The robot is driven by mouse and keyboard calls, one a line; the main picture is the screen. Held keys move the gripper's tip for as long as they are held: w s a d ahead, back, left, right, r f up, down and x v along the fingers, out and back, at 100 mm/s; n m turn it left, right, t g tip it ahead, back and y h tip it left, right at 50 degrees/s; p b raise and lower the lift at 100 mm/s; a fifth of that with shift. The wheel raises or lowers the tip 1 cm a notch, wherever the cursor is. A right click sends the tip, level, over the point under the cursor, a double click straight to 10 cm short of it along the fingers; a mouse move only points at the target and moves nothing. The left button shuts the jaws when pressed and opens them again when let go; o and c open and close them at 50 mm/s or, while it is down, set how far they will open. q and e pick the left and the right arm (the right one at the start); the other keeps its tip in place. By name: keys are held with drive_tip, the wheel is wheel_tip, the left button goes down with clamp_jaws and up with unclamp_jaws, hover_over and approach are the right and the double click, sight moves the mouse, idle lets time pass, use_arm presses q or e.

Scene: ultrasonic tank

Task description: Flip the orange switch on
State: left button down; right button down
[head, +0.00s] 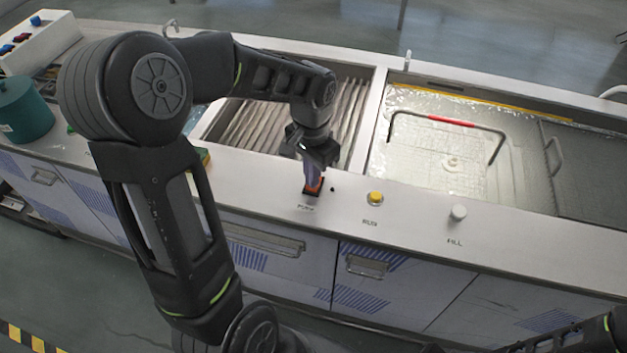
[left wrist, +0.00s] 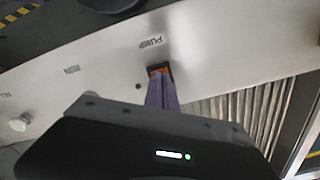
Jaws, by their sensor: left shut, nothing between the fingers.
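The orange switch (head: 313,186) sits in a dark frame on the white front ledge of the tank unit, above the label PUMP. It also shows in the left wrist view (left wrist: 158,70), partly covered by my fingertips. My left gripper (head: 312,178) is shut with nothing held, pointing down with its purple fingertips at the switch. In the left wrist view the fingertips (left wrist: 160,80) overlap the switch; I cannot tell whether they press it. Which way the rocker is tilted is hidden. My right arm shows only in part at the lower right; its gripper is not seen.
Behind are a ribbed drain area (head: 345,110) and a water-filled basin (head: 420,165) with a red-gripped handle. A teal pot (head: 22,110) stands at left.

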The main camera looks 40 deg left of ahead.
use_arm(q)
drive_tip(key=shift+f+b, duration=0.35)
drive_tip(key=shift+f, duration=0.15)
drive_tip(key=shift+r+p, duration=2.75)
drive_tip(key=shift+r, duration=0.8)
